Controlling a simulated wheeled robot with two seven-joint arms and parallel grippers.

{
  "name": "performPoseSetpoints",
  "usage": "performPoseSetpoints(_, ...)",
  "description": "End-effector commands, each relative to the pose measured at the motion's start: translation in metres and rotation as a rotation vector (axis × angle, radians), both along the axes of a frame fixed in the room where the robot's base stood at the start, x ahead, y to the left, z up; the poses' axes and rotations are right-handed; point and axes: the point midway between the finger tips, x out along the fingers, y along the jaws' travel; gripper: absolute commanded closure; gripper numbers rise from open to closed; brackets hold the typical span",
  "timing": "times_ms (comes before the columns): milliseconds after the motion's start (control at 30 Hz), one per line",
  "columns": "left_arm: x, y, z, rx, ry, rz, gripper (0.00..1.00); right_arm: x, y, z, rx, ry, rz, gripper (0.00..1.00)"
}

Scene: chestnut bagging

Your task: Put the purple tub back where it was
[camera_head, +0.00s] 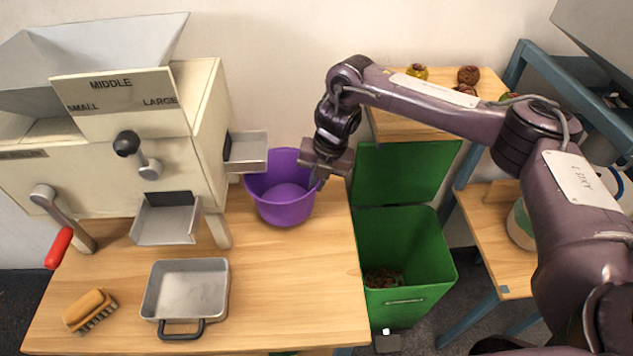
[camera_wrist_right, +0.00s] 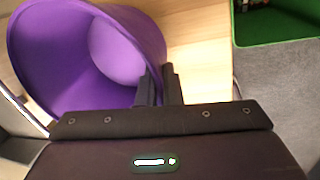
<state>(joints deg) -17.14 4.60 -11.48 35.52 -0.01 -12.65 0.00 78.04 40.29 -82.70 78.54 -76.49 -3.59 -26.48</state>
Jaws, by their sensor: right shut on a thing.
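The purple tub (camera_head: 284,205) is at the back right of the wooden table, to the right of the sorting machine. It looks upright and empty, and I cannot tell whether its base touches the table. My right gripper (camera_head: 318,180) is shut on the tub's right rim. In the right wrist view the two dark fingers (camera_wrist_right: 160,88) pinch the wall of the purple tub (camera_wrist_right: 70,60), whose inside fills the upper left. My left gripper is not in view.
The cream sorting machine (camera_head: 215,110) has a side chute (camera_head: 247,150) near the tub and a front chute (camera_head: 166,222). A metal pan (camera_head: 187,290) and a brush (camera_head: 90,311) lie in front. A green bin (camera_head: 405,245) stands open right of the table.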

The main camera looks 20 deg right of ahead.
Motion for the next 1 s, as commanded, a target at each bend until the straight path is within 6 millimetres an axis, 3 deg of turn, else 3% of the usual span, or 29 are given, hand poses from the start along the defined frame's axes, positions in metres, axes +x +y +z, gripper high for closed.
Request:
performPoseSetpoints(133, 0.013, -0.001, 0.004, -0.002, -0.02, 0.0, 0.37, 0.015, -0.004, 0.001, 0.0, 0.0, -0.001, 1.0)
performPoseSetpoints(267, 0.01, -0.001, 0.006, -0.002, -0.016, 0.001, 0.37, 0.018, -0.006, -0.005, -0.001, 0.003, -0.001, 1.0)
performPoseSetpoints(500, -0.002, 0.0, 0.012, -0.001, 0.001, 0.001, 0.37, 0.017, -0.005, -0.033, 0.0, 0.002, 0.0, 1.0)
performPoseSetpoints(700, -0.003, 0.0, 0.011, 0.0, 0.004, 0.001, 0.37, 0.017, -0.005, -0.035, 0.0, 0.001, 0.0, 1.0)
performPoseSetpoints(900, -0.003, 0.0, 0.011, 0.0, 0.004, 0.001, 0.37, 0.017, -0.005, -0.036, 0.0, 0.001, 0.0, 0.72)
performPoseSetpoints(1000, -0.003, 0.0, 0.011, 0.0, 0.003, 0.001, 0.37, 0.017, -0.005, -0.036, 0.0, 0.001, 0.0, 0.72)
